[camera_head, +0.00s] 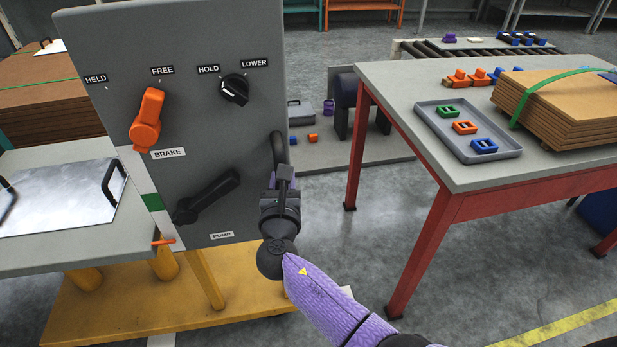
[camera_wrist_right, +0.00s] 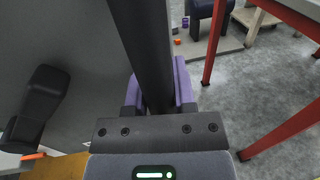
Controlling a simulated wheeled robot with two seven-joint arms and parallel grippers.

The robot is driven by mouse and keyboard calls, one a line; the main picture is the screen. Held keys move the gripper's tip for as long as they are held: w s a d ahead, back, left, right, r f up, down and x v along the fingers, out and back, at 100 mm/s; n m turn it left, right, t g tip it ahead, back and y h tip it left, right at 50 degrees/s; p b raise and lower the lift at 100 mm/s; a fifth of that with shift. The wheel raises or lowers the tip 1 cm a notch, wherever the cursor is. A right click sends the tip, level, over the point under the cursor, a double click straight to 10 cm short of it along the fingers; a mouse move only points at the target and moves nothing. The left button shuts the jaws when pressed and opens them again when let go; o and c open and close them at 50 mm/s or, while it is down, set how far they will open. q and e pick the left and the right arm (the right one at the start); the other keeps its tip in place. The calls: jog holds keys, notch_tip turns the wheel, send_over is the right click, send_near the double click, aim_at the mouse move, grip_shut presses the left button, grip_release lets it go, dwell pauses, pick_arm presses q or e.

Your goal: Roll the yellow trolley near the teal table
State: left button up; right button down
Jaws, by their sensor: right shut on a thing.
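The yellow trolley (camera_head: 130,310) is at the left, with a yellow base and posts and a grey upright panel (camera_head: 195,60). The panel carries an orange brake lever (camera_head: 147,120) tilted up toward FREE, a black knob (camera_head: 235,89) and a black pump lever (camera_head: 208,197). My right gripper (camera_head: 281,178) is shut on the black handle (camera_head: 277,146) at the panel's right edge; the handle bar (camera_wrist_right: 145,45) runs between its fingers in the right wrist view. A teal edge (camera_head: 4,142) shows at the far left, and teal legs (camera_head: 288,10) at the back. My left gripper is not in view.
A red-legged table (camera_head: 385,85) stands close at the right, with a grey tray (camera_head: 440,112) and strapped cardboard (camera_head: 560,105). A metal plate (camera_head: 60,195) with handles lies on the trolley's grey top. Bare floor (camera_head: 330,240) lies between trolley and red-legged table.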

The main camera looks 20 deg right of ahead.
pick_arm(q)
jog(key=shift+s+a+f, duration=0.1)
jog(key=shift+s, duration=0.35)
pick_arm(e)
jog(key=shift+w+a, duration=0.15)
jog(key=shift+a, duration=0.45)
jog(key=shift+w+a, duration=0.15)
jog(key=shift+a, duration=0.45)
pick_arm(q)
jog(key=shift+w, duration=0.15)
pick_arm(e)
jog(key=shift+a, duration=0.1)
jog(key=c, duration=0.8)
grip_release()
jog(key=shift+c, duration=0.2)
jog(key=shift+o, duration=0.5)
jog(key=shift+a, duration=0.15)
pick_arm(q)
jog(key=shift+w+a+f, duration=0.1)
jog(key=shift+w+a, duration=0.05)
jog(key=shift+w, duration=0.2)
